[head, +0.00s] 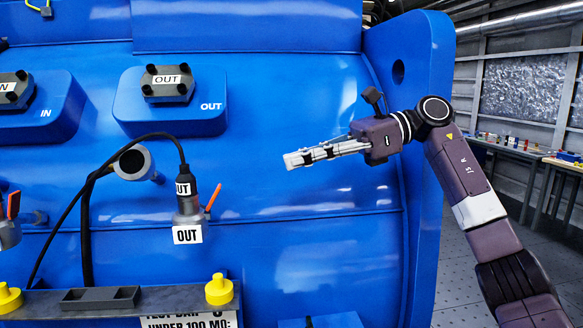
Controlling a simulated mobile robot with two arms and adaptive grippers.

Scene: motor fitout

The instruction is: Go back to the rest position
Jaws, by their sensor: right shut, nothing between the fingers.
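My right gripper (298,159) is shut and empty. It points left in front of the blue motor housing (300,110), with my right arm coming in from the right edge. My left gripper is not in the head view.
A blue OUT box (170,118) and a blue IN box (45,115) sit on the housing. A grey round port (133,163) is beside the cable. A grey shelf (175,297) carries yellow knobs (219,289). Workbenches (520,150) stand far right, with open floor before them.

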